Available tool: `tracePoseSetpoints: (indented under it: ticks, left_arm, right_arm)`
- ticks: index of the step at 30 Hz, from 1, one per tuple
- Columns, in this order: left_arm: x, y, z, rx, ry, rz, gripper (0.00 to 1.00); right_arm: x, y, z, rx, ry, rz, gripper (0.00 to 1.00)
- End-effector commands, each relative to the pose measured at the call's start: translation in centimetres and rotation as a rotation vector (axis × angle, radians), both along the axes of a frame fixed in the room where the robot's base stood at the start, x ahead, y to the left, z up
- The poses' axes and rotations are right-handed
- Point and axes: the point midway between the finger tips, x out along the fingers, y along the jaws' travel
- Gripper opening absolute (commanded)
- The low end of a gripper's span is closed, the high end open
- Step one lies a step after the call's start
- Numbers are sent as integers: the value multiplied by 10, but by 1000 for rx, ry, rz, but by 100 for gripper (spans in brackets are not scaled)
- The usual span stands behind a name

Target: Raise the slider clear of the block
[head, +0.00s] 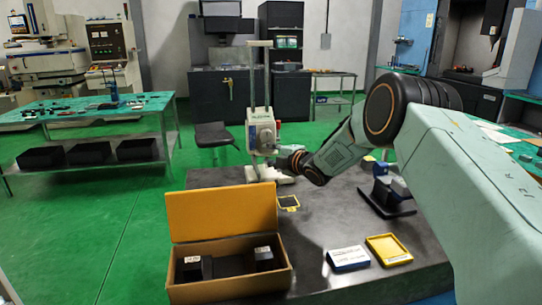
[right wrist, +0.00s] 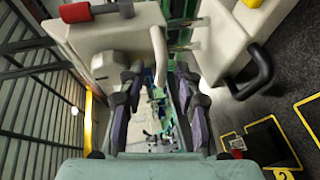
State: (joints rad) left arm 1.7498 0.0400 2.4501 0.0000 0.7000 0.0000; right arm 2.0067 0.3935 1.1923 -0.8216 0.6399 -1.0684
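A white machine with a tall column stands at the far edge of the dark table. White machine parts (right wrist: 125,38) with a black handle (right wrist: 262,72) show in the right wrist view. My right gripper (head: 281,161) is beside the machine just below the head. In the right wrist view its fingers (right wrist: 158,105) are apart with nothing held between them. I cannot make out a block under the slider. My left gripper is out of view.
An open cardboard box (head: 228,284) with black items stands at the front left of the table (head: 330,215). A blue-white case (head: 348,258), a yellow tray (head: 389,249) and a small yellow-edged pad (head: 288,202) lie flat. A dark stand (head: 385,198) is at right.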

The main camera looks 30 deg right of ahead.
Motion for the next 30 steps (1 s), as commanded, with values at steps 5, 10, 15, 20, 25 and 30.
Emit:
tracePoseSetpoints:
  ticks: [5, 10, 15, 20, 25, 30]
  left_arm:
    - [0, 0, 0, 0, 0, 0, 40]
    - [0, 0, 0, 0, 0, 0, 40]
    - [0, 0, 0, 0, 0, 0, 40]
    - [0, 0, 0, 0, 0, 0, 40]
    - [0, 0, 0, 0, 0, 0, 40]
    - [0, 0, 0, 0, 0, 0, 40]
  right_arm:
    - [0, -1, 0, 0, 0, -1, 20]
    - [0, 0, 0, 0, 0, -1, 6]
    - [-1, 0, 0, 0, 1, 0, 0]
    - [-1, 0, -1, 0, 1, 0, 0]
    - [-1, 0, -1, 0, 2, 0, 0]
    - [-1, 0, -1, 0, 2, 0, 0]
